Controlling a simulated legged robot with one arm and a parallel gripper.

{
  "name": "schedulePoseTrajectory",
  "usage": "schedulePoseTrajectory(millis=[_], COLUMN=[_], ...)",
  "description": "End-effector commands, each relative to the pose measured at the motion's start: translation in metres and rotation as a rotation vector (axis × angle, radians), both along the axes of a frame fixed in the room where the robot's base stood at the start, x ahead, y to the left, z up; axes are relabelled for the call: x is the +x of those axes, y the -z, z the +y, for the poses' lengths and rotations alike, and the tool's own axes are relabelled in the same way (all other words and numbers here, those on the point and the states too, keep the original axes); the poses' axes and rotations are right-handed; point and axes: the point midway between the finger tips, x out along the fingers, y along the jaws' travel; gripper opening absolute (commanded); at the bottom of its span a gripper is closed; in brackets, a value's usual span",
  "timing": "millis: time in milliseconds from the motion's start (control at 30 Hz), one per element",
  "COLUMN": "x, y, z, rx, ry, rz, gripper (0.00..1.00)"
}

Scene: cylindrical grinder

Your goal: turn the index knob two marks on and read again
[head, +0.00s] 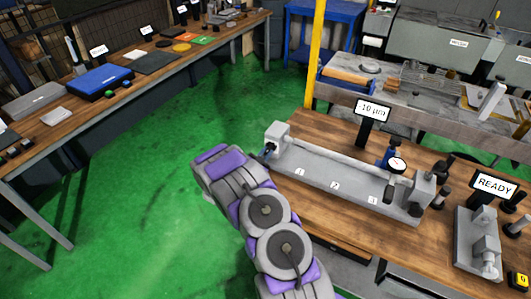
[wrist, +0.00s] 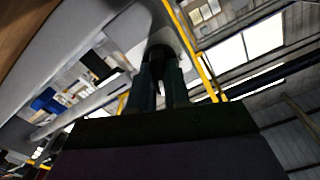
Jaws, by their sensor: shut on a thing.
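The grey bench fixture (head: 335,178) is a long bed with small white number plates along its front. A grey block (head: 277,136) stands at its left end. My gripper (head: 268,151) is at the outer left side of this block, with its tips small and partly hidden in the head view. In the wrist view my gripper (wrist: 159,88) has its two dark fingers closed on the dark index knob (wrist: 160,52). The knob's marks cannot be made out. A display (head: 373,110) behind the bed reads -10 µm. A dial gauge (head: 397,165) stands near the bed's right end; its needle is too small to read.
A READY display (head: 494,185) and a second grey device (head: 477,245) stand at the right of the wooden bench. A yellow post (head: 315,55) rises behind the bench. A long side table (head: 130,75) is at the left. Green floor (head: 150,190) lies clear between them.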

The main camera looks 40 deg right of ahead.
Motion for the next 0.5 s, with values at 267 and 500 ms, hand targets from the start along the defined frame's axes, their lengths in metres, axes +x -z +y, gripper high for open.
schedulePoseTrajectory(millis=[267, 500], x=[-0.0007, -0.0003], y=[0.0005, 0.0005], z=[-0.0004, -0.0001], rx=[0.0, 0.0], ry=[0.002, 0.001], rz=[0.0, 0.0], gripper=[0.19, 0.42])
